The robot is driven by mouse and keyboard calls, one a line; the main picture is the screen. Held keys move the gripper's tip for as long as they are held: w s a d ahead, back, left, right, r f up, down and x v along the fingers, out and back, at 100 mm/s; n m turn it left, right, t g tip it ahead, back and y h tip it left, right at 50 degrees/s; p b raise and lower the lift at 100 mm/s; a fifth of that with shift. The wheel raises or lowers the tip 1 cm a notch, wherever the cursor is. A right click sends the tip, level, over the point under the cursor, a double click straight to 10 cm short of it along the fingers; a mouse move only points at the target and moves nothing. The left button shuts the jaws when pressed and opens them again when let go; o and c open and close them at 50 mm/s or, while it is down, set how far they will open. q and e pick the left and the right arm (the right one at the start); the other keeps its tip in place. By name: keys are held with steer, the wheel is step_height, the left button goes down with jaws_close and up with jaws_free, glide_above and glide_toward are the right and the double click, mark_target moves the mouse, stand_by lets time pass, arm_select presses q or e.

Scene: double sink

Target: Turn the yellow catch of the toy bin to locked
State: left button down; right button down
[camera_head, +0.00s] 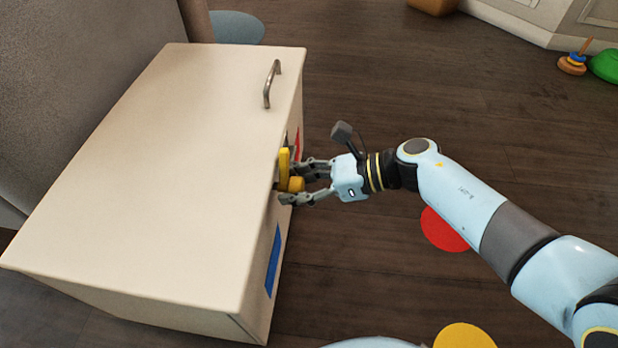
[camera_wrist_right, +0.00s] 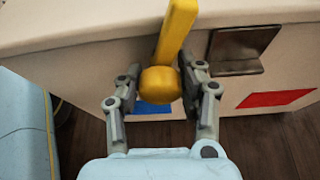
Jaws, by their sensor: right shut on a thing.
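The toy bin (camera_head: 150,170) is a cream box with a flat lid and a metal handle (camera_head: 271,84) on top. Its yellow catch (camera_head: 284,168) is on the side facing my right arm, with a bar pointing up and a round knob (camera_wrist_right: 160,84) in front. My right gripper (camera_head: 290,184) is shut on the catch's knob, one finger on each side in the right wrist view (camera_wrist_right: 168,92). A dark metal plate (camera_wrist_right: 243,50) is fixed on the bin to the right of the catch in that view. My left gripper is not in view.
Blue (camera_head: 273,262) and red (camera_wrist_right: 275,98) patches mark the bin's side. A red disc (camera_head: 446,228) and a yellow disc (camera_head: 464,337) lie on the dark wood floor. The floor right of the bin is mostly free.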

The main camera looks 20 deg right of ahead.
steer(key=shift+f+m+g, duration=0.1)
steer(key=shift+m+g, duration=0.4)
steer(key=shift+m, duration=0.1)
steer(key=shift+f+m+g+y, duration=0.1)
steer(key=shift+m+g+y, duration=0.25)
steer(key=shift+m, duration=0.25)
steer(key=m+g+y+b, duration=0.1)
steer(key=m, duration=0.1)
steer(key=shift+f+m+b, duration=0.1)
steer(key=shift+m+b, duration=0.2)
steer(key=shift+d+m+g+y+b, duration=0.1)
steer(key=shift+m+g+y+b, duration=0.5)
steer(key=shift+m, duration=0.4)
steer(key=shift+f+m+y+b, duration=0.1)
steer(key=shift+m+y+b, duration=0.4)
steer(key=shift+m, duration=0.6)
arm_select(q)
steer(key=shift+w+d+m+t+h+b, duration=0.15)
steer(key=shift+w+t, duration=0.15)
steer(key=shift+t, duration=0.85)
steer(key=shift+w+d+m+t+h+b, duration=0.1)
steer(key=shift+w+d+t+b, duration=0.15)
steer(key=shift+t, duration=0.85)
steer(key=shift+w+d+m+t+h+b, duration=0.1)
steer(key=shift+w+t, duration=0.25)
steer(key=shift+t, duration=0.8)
arm_select(e)
steer(key=shift+m+g+y, duration=0.25)
steer(key=shift+m, duration=0.35)
